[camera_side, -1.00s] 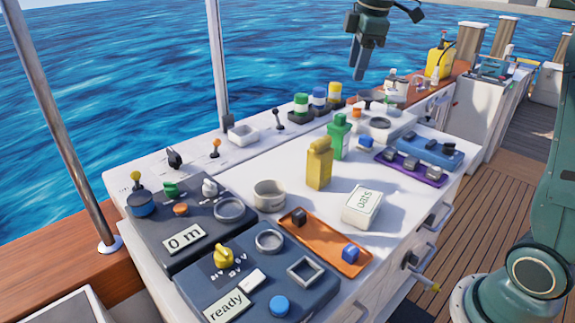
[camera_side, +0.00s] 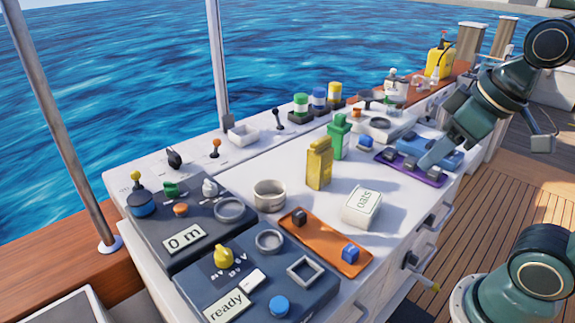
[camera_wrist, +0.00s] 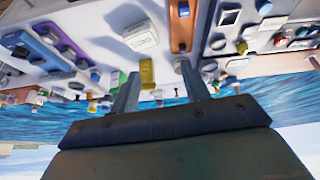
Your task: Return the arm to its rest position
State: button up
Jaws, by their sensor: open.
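My gripper (camera_side: 436,150) is at the right of the side view, raised near the right end of the white worktop (camera_side: 300,172) and in front of the blue tray in the picture. Its fingers angle down and to the left. In the wrist view the two fingers of my gripper (camera_wrist: 157,95) stand apart with nothing held between them; the worktop shows upside down beyond them. My arm bends at the right edge of the side view, with its base on the deck at lower right.
Control panels (camera_side: 178,262) fill the near left. Wooden deck (camera_side: 510,195) lies clear at right.

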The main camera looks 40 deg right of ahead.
jog(key=shift+s+a+f+m, duration=0.2)
jog(key=shift+s+f+m, duration=0.2)
jog(key=shift+s+f, duration=0.6)
